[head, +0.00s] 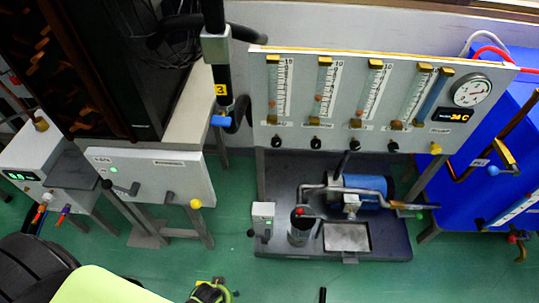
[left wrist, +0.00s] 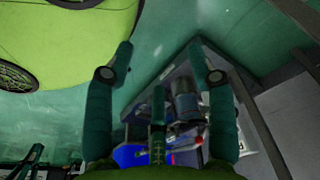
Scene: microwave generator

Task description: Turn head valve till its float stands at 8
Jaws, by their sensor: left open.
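A grey panel (head: 330,133) carries several upright flow tubes with numbered scales, the leftmost tube (head: 273,85) and the rightmost tube (head: 418,95) among them. A row of black knobs sits below them, such as the leftmost knob (head: 276,142), with a yellow knob (head: 435,149) at the right end. The labels are too small to read, so I cannot tell which is the head valve, nor read its float. My left gripper (head: 212,291) is low in the head view, well below and apart from the panel. In the left wrist view its fingers (left wrist: 160,48) are spread and empty.
A dark skid (head: 400,246) with a blue motor (head: 362,191) and pipes stands under the panel. A blue cabinet (head: 455,195) is at the right. A grey box (head: 150,175) on legs stands left. Green floor (head: 165,262) lies open in front.

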